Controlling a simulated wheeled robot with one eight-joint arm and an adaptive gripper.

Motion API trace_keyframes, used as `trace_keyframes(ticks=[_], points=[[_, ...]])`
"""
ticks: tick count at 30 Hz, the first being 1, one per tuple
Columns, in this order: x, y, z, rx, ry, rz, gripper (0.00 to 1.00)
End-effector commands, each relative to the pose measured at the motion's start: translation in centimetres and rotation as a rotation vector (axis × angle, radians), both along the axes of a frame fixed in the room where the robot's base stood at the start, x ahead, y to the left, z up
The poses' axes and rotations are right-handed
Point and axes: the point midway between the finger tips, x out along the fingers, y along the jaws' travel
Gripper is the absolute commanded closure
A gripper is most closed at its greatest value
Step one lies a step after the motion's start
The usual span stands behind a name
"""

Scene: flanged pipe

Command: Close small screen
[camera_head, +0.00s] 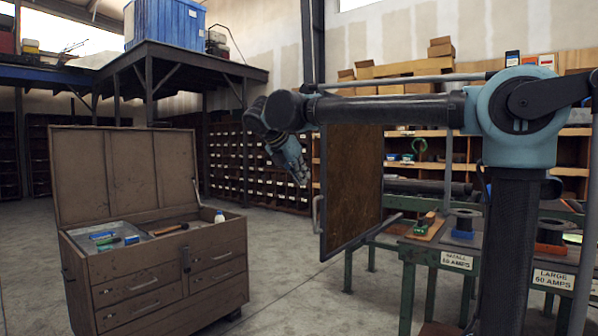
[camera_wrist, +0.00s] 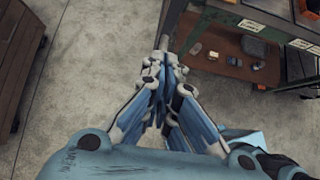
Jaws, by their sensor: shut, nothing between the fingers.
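The small screen (camera_head: 352,185) is a brown rusty panel in a dark frame, standing upright and swung out beside the workbench in the head view. A pale handle (camera_head: 317,213) is on its left edge. My gripper (camera_head: 301,179) points down just left of the screen, above the handle's height, with a gap in the picture; depth between them is hard to tell. In the wrist view my gripper (camera_wrist: 163,58) has its fingers together and empty, over bare floor.
An open brown tool chest (camera_head: 165,275) stands at the left.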

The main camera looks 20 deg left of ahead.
Motion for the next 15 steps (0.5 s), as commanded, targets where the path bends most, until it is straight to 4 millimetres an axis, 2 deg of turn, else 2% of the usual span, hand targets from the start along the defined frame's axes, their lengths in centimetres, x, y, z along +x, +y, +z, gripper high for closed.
trace_keyframes(ticks=[6, 15], points=[[2.6, -1.1, -2.8, 0.001, -0.001, -0.003, 1.0], [5.7, -2.4, -2.7, 0.001, -0.001, -0.001, 1.0]])
